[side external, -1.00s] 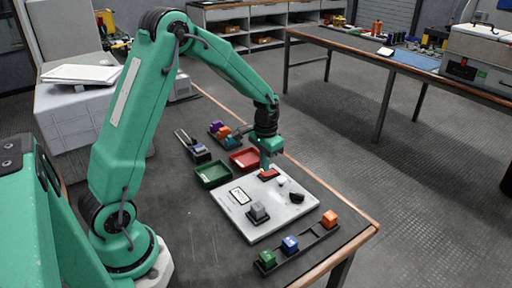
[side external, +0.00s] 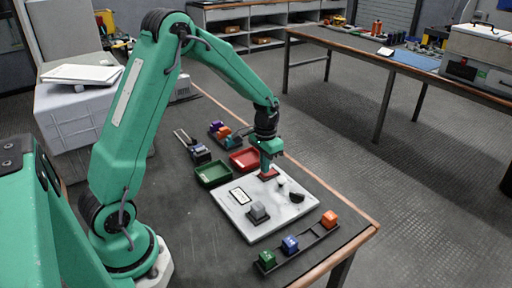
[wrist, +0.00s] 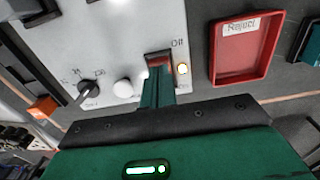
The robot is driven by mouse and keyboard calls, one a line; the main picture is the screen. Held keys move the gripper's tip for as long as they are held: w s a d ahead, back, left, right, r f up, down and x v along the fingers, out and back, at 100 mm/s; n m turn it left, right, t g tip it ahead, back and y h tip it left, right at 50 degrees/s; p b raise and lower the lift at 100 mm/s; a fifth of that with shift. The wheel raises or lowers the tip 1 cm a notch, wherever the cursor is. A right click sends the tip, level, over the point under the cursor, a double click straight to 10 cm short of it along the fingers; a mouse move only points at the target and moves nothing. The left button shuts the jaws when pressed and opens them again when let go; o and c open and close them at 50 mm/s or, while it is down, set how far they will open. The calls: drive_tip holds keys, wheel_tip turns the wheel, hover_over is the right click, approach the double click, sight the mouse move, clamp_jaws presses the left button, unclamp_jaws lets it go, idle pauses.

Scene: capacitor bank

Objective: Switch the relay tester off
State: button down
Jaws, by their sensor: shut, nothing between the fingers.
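The relay tester (side external: 235,213) is a light grey panel lying flat on the bench. Its red switch (side external: 267,176) is at the panel's far edge, and shows in the wrist view (wrist: 158,60) with an "Off" label at its upper right. My gripper (side external: 267,167) is shut and empty, pointing down at the switch. In the wrist view the fingers (wrist: 157,82) overlap the switch's lower part and hide it. I cannot tell whether they touch it or which way it is tipped.
The panel also carries a white dome (wrist: 122,87), a black knob (wrist: 86,91) and a grey block (side external: 258,212). A red tray (wrist: 245,50) marked "Reject" and a green tray (side external: 213,174) are near the switch. A rack (side external: 300,247) with coloured blocks lies in front.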

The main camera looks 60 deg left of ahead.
drive_tip(key=shift+f, duration=0.65)
idle(0.6)
drive_tip(key=shift+r, duration=3.55)
drive_tip(key=s+d+r+t, duration=0.3)
drive_tip(key=s+d+r, duration=0.2)
drive_tip(key=s+r, duration=0.55)
drive_tip(key=s+d+r+t, duration=0.1)
drive_tip(key=s+d+r, duration=0.1)
drive_tip(key=s, duration=0.3)
drive_tip(key=s+d+r+t, duration=0.1)
drive_tip(key=s+d+r, duration=0.1)
drive_tip(key=s, duration=0.3)
drive_tip(key=shift+s+t, duration=0.3)
drive_tip(key=shift+s, duration=0.05)
